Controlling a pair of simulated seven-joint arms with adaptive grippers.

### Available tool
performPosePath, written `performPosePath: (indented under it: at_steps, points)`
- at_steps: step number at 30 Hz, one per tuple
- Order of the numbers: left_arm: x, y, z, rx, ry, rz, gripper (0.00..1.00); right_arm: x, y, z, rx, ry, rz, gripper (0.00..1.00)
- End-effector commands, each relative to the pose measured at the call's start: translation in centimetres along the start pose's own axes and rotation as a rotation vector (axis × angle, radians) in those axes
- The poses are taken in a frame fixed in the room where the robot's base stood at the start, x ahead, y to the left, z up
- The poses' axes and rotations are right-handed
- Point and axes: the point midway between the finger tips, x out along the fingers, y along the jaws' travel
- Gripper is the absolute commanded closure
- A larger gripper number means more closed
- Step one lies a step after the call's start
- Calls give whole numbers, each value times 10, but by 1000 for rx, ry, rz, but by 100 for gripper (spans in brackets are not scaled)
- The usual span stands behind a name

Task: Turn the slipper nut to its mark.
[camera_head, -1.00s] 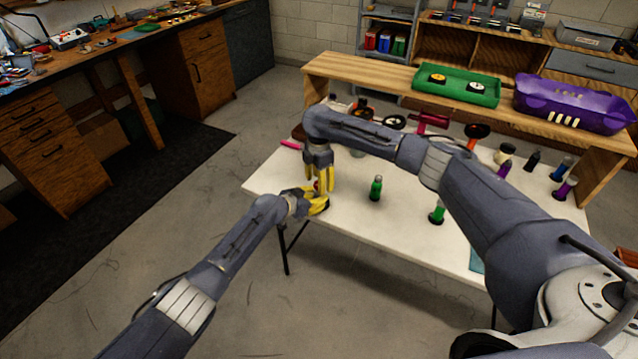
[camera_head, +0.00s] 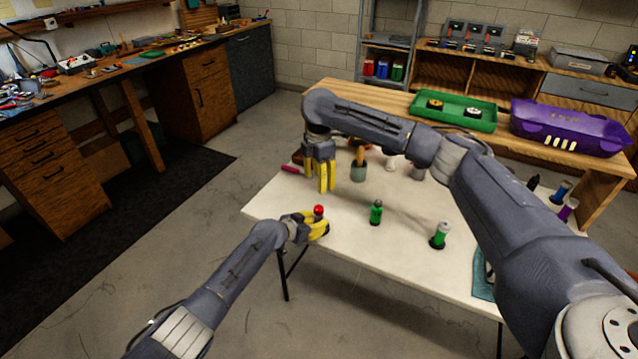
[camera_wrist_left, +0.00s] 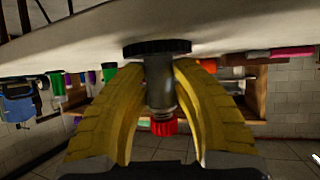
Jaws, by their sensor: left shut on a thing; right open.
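A small grey cylinder with a red top (camera_head: 319,209) stands near the table's front left edge. In the left wrist view, which is upside down, its grey body (camera_wrist_left: 160,90) stands on a black round base (camera_wrist_left: 157,47), and its red end (camera_wrist_left: 164,127) is clear of the fingers. My left gripper (camera_head: 318,228) is shut on the grey body, with a yellow finger on each side. My right gripper (camera_head: 322,187) is open and empty, pointing down just above and behind the red top, apart from it. No mark can be made out.
A green tray (camera_head: 430,112) and purple car body (camera_head: 565,125) sit on the rear bench.

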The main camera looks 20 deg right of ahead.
Motion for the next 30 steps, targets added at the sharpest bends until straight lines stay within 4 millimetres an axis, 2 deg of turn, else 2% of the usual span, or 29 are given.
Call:
performPosePath:
  at_steps: [9, 10, 16, 25, 30]
  points:
    - [0, 0, 0, 0, 1, 0, 99, 0, 0, 0, 0, 0, 0, 48]
    - [0, 0, 0, 0, 1, 0, 69, 0, 0, 0, 0, 0, 0, 48]
    - [0, 0, 0, 0, 0, 0, 47, 0, 0, 0, 0, 0, 0, 48]
    - [-1, 0, 0, 0, 0, 0, 47, 0, 0, 0, 0, 1, 0, 48]
    - [-8, -1, 0, 3, 1, 0, 47, 0, 0, 0, 0, 0, 0, 48]
